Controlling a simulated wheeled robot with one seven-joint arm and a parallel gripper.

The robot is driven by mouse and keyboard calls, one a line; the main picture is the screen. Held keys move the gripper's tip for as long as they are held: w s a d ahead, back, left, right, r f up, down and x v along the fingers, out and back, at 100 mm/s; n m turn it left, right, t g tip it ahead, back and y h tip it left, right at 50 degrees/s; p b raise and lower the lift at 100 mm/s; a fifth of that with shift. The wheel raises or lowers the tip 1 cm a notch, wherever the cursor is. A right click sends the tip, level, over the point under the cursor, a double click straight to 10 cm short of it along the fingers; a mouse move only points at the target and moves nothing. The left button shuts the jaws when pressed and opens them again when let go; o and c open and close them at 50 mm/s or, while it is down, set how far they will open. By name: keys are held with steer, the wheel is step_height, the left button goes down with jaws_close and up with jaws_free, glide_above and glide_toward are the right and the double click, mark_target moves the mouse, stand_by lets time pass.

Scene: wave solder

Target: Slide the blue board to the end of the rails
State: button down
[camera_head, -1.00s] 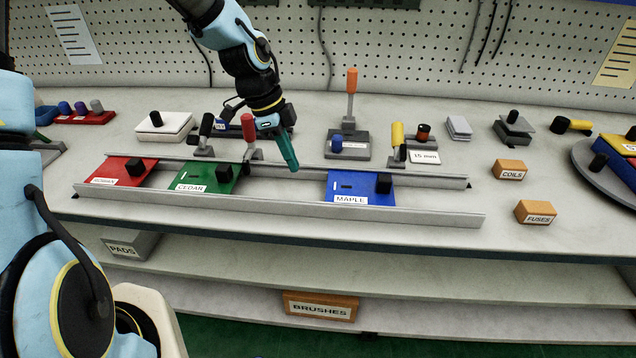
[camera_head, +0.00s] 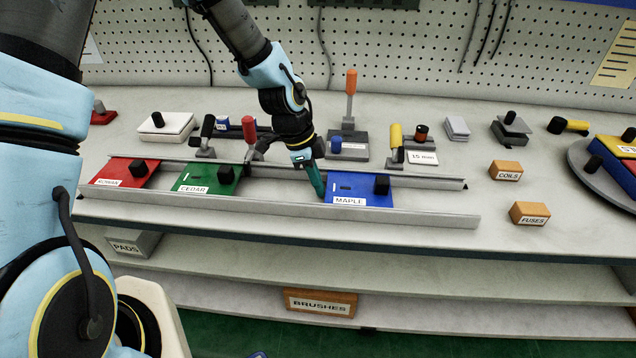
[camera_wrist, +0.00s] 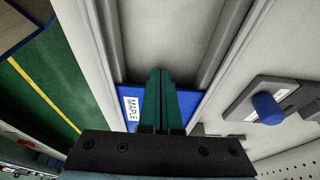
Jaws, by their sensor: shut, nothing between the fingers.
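The blue board (camera_head: 362,190), labelled MAPLE with a black knob, lies between the two grey rails (camera_head: 420,217), toward their right part. Bare rail channel shows to its right. My gripper (camera_head: 320,194) is shut and empty, its green fingers pointing down at the board's left edge. In the wrist view the shut fingers (camera_wrist: 160,98) overlap the blue board (camera_wrist: 129,96); whether they touch it I cannot tell. The green CEDAR board (camera_head: 208,178) and a red board (camera_head: 126,173) lie further left between the same rails.
A red-handled clamp (camera_head: 250,135) and a yellow-handled clamp (camera_head: 397,140) stand behind the rails. Orange blocks labelled COILS (camera_head: 506,171) and FUSES (camera_head: 529,213) sit to the right. A grey turntable (camera_head: 597,184) is at far right.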

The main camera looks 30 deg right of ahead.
steer(key=shift+d, duration=0.1)
steer(key=s+d+b, duration=0.1)
steer(key=s+d, duration=0.3)
steer(key=s+d+b, duration=0.2)
steer(key=s+d, duration=0.1)
steer(key=d, duration=0.2)
steer(key=s+d+b, duration=0.1)
steer(key=s+d, duration=0.3)
steer(key=d, duration=0.1)
steer(key=shift+s, duration=0.3)
